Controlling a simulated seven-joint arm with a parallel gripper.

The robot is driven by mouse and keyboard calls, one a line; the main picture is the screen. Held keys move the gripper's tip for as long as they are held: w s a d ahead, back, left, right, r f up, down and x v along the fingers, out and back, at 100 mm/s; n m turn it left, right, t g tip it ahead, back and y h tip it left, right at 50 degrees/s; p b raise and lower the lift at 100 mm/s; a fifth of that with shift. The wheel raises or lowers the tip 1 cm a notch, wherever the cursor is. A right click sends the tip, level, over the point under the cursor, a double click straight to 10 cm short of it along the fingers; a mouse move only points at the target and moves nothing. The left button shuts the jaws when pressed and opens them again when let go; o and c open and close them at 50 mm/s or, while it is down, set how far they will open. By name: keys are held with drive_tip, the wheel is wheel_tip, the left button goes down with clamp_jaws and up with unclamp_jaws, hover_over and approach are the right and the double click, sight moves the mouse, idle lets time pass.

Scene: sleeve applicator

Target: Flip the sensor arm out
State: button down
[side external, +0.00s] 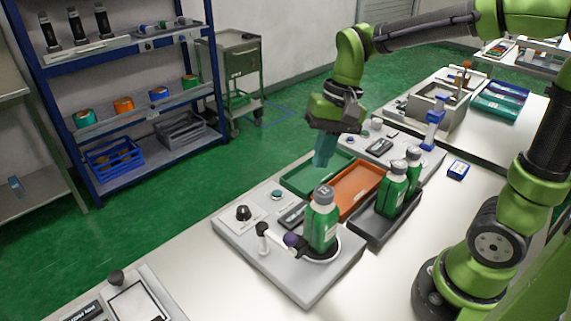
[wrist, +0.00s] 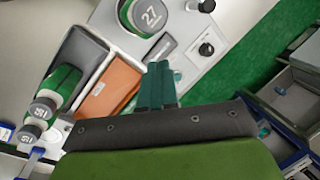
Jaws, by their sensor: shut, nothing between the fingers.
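The grey sleeve applicator (side external: 295,275) sits on the white bench. A green bottle with a grey cap (side external: 322,215) stands upright on its round seat. The fingers also show in the wrist view (wrist: 158,85).
A black knob (side external: 243,212) and a teal button (side external: 277,195) are on the applicator's panel. Beside it lie a green tray (side external: 300,178), an orange tray (side external: 357,187) and a dark tray (side external: 376,232) with green bottles. Another grey device (side external: 380,143) stands behind.

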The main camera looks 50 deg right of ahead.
sight(287, 236)
drive_tip(key=w+a+m+g, duration=0.1)
drive_tip(key=m+g, duration=0.1)
drive_tip(key=w+a+r+m+g+y, duration=0.1)
drive_tip(key=m, duration=0.1)
drive_tip(key=shift+w+a+g+y, duration=0.3)
drive_tip(key=shift+a+g, duration=0.1)
drive_tip(key=s+a+f, duration=0.4)
drive_tip(key=a+f, duration=0.3)
drive_tip(key=f, duration=0.1)
drive_tip(key=shift+s, duration=0.35)
